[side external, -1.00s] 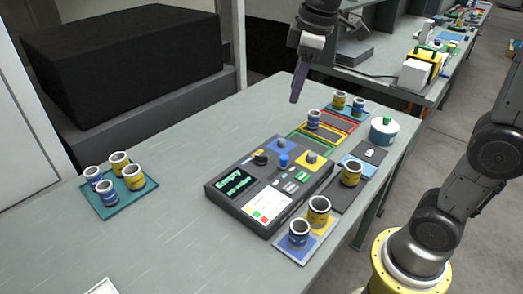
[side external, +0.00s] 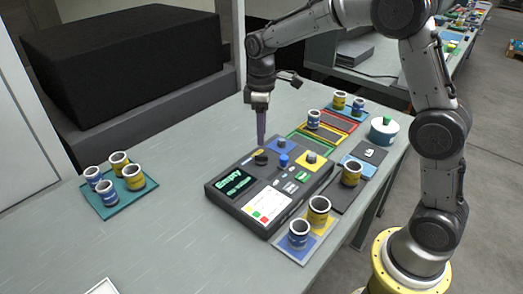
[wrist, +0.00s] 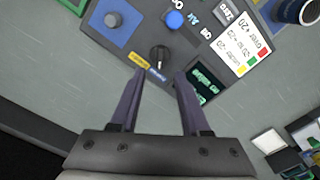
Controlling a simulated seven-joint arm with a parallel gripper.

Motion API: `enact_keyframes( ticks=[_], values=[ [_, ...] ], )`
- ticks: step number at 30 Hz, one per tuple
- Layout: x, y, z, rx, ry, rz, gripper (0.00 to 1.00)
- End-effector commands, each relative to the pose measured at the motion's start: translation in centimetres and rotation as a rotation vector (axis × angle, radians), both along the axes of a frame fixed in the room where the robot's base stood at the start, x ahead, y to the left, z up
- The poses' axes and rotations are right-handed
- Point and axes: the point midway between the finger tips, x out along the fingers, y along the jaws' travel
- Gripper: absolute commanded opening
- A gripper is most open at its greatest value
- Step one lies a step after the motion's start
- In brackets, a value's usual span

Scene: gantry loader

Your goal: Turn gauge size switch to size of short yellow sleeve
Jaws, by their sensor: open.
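My gripper (side external: 261,143) is just above the knob in the side view. In the wrist view my gripper (wrist: 158,75) is open, its two purple fingers apart and empty, with the knob ahead between them. Short and tall sleeves in yellow (side external: 134,177) and blue (side external: 107,193) stand on a teal tray (side external: 113,210) at left.
A blue and yellow mat (side external: 318,245) in front of the gauge holds a blue and a yellow sleeve. A yellow sleeve (side external: 351,173) stands on a dark mat at right. Coloured trays, more sleeves and a white pot (side external: 384,130) lie behind. The table's left middle is clear.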

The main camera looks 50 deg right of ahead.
Motion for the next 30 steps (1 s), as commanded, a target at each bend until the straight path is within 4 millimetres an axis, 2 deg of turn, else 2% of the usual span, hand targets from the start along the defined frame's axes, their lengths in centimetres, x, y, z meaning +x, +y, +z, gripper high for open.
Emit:
enact_keyframes(
  ticks=[3, 10, 15, 24, 30],
  values=[
    [-0.1, 0.0, -2.5, 0.000, 0.006, 0.000, 0.46],
    [-0.1, 0.0, -5.7, 0.000, 0.003, 0.000, 0.46],
    [0.0, 0.0, -6.7, 0.001, 0.001, 0.000, 0.46],
    [0.0, 0.0, -6.8, 0.001, -0.001, 0.000, 0.46],
    [0.0, 0.0, -6.8, 0.000, 0.000, 0.000, 0.10]
  ],
)
